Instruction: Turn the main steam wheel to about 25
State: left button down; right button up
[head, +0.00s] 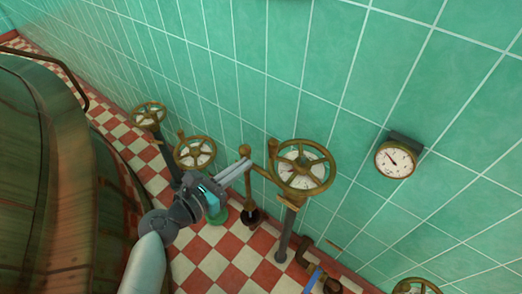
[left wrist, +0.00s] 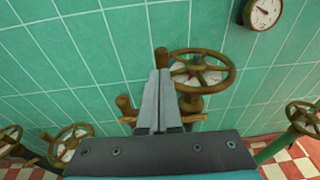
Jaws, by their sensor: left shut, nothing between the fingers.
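A large brass handwheel (head: 302,167) with spokes and a white dial under it stands on a dark post near the tiled wall. It looks like the main steam wheel, but I see no readable label. Its upright knob (head: 273,147) is at the rim's left. In the left wrist view the wheel (left wrist: 203,70) lies just right of and beyond the fingertips. My left gripper (head: 246,164) is shut and empty, left of the wheel and close to the knob. Whether it touches is unclear. The dial reading is too small to make out. My right gripper is out of view.
A round gauge (head: 395,160) is on the wall at right. Smaller handwheels (head: 195,153) and (head: 149,116) stand to the left, another wheel (head: 416,287) at lower right. A brass lever (head: 249,190) stands behind my gripper. A big copper kettle (head: 50,180) fills the left.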

aim_at(270, 145)
pick_arm(q)
jog(key=b+x, duration=0.1)
jog(key=x, duration=0.6)
jog(key=shift+w+d+f, duration=0.1)
jog(key=shift+w+d, duration=0.05)
jog(key=shift+w, duration=0.1)
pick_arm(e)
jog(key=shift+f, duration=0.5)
pick_arm(q)
jog(key=shift+w+m+g+h, duration=0.7)
jog(key=shift+w+m+h, duration=0.05)
jog(key=shift+m+h, duration=0.05)
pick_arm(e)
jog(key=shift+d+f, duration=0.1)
